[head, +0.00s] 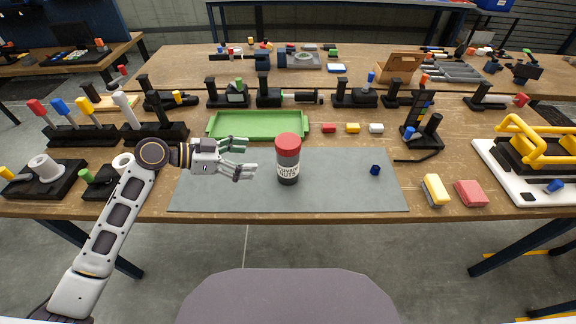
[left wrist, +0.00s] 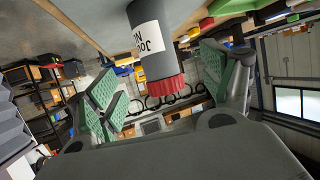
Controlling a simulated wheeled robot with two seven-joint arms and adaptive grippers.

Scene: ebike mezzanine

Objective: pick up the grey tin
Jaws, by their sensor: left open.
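The grey tin (head: 288,172) stands upright on the grey mat (head: 340,195). It is dark grey with a red lid and a white label with dark lettering. My left gripper (head: 248,157) is open and empty just left of the tin, with its fingers pointing toward it and a small gap between. In the left wrist view the tin (left wrist: 157,50) shows upside down, ahead of and between the two green-padded fingers of the gripper (left wrist: 160,88). My right gripper is not in view.
A green tray (head: 257,134) lies behind the mat. A small dark blue piece (head: 375,170) sits on the mat to the right. A yellow block (head: 434,191) and a red block (head: 471,193) lie beyond the mat's right edge. Black fixtures stand at left and behind.

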